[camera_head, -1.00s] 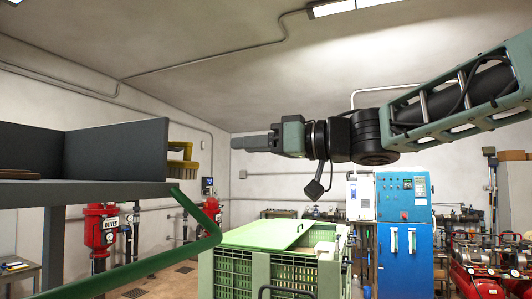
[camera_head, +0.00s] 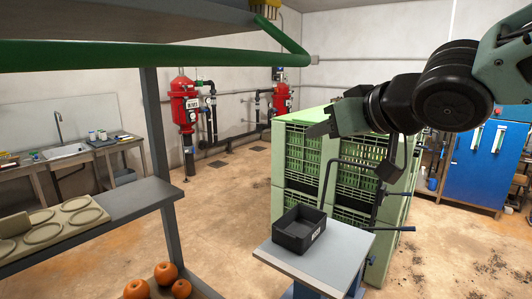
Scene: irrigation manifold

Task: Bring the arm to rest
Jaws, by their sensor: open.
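My gripper (camera_head: 322,128) is in the upper middle of the head view, at the end of my dark arm that comes in from the right. It points left and slightly down. Its jaws are open, seen from the side, and nothing shows between them. In the picture it overlaps the upper part of the green crates (camera_head: 300,160) behind it. I cannot tell how far in front of them it is.
A black bin (camera_head: 299,229) sits on a small grey-topped stand (camera_head: 318,252) below my gripper. A shelf rack with a green rail (camera_head: 150,53) fills the left. Red filter tanks (camera_head: 184,105) and a blue cabinet (camera_head: 487,170) stand behind. Floor between rack and crates is clear.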

